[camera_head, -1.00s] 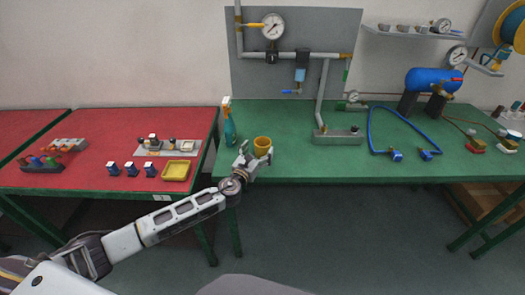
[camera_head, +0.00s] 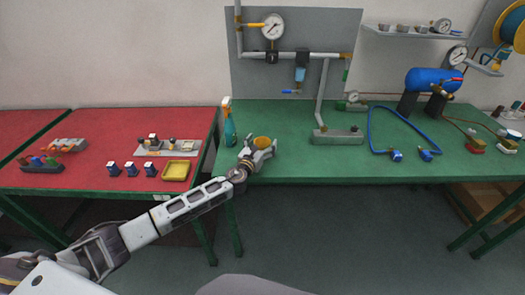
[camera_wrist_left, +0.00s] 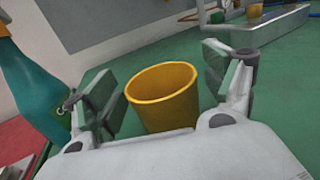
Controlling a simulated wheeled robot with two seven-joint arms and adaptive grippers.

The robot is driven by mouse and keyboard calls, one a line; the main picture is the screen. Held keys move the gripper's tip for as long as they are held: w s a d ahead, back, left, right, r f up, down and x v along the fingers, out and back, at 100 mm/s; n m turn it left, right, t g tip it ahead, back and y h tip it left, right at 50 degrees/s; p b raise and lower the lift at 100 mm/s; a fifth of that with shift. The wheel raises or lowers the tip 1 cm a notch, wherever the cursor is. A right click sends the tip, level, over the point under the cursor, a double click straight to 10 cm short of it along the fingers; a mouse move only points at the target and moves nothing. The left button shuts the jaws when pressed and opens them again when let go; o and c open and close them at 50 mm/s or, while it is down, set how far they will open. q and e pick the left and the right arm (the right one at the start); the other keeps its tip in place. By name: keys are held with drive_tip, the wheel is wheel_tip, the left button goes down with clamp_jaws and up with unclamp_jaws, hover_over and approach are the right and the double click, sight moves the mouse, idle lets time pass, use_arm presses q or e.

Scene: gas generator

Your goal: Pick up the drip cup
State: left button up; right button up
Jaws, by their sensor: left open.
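The drip cup is a yellow, open-topped cup (camera_head: 262,142) on the green table, near its left front part. My left gripper (camera_head: 258,151) is at the cup, and its fingers hide most of the cup's side in the head view. In the left wrist view the cup (camera_wrist_left: 163,95) stands between the two spread fingers of my left gripper (camera_wrist_left: 160,88). Its rim and upper wall show, and its lower part is hidden behind the gripper body. Gaps show between the cup and both fingers. My right gripper is not in view.
A teal spray bottle (camera_head: 229,127) stands close to the left of the gripper; it is also in the left wrist view (camera_wrist_left: 35,80). A grey metal base (camera_head: 338,136) with a pipe stands to the right. A yellow tray (camera_head: 176,170) lies on the red table.

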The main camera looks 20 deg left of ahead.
use_arm(q)
drive_tip(key=shift+w, duration=0.15)
drive_tip(key=shift+c, duration=0.3)
drive_tip(key=c, duration=1.1)
drive_tip(key=shift+o, duration=0.2)
drive_tip(key=shift+r, duration=0.1)
